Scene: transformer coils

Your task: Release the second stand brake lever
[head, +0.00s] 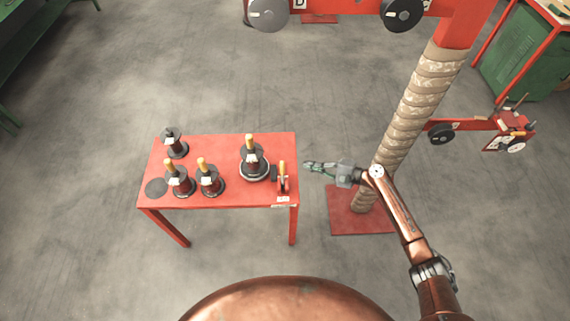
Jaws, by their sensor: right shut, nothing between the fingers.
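A small brake lever (282,170) with a yellow-orange handle stands upright at the right edge of the red table (230,150). My right gripper (308,165) is shut and empty, just right of this lever and apart from it in the picture. Its arm reaches in from the lower right. My left gripper is not in view.
Several dark coils (209,181), some with yellow handles, stand on the table. A rope-wrapped column (409,111) on a red base (343,214) stands right of the table, behind my right arm. A red beam with grey and black discs (403,13) crosses the top.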

